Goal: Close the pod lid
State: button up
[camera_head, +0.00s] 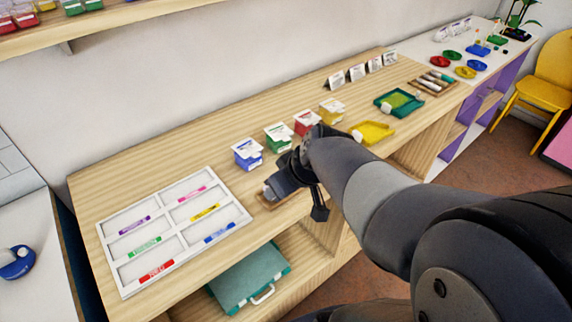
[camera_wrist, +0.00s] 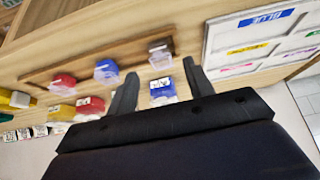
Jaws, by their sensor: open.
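In the wrist view, small pods stand along a wooden strip (camera_wrist: 135,58): a red pod (camera_wrist: 62,84), a blue pod (camera_wrist: 107,72) and a brown-and-clear pod (camera_wrist: 161,54). I cannot tell which pod lids are raised or down. My gripper (camera_wrist: 160,68) is open, with nothing between its fingers. The brown-and-clear pod lies just past the fingertips in that picture, apart from them as far as I can tell. In the head view my gripper (camera_head: 294,194) is over the front edge of the table, hiding most of the wooden strip (camera_head: 268,203).
Blue (camera_head: 247,153), green (camera_head: 278,137), red (camera_head: 306,122) and yellow (camera_head: 331,110) card boxes stand behind my gripper. A white sectioned board (camera_head: 113,257) with colored labels lies left. Yellow (camera_head: 372,132) and green (camera_head: 398,102) trays lie right. A teal case (camera_head: 250,275) is on the shelf below.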

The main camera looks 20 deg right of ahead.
jog(key=v, duration=0.8)
jog(key=shift+p, duration=0.3)
jog(key=b+x, duration=0.1)
jog(key=x, duration=0.9)
jog(key=shift+w+a+f, duration=0.1)
jog(key=shift+w+f, duration=0.05)
jog(key=shift+f, duration=0.15)
jog(key=shift+r, duration=0.1)
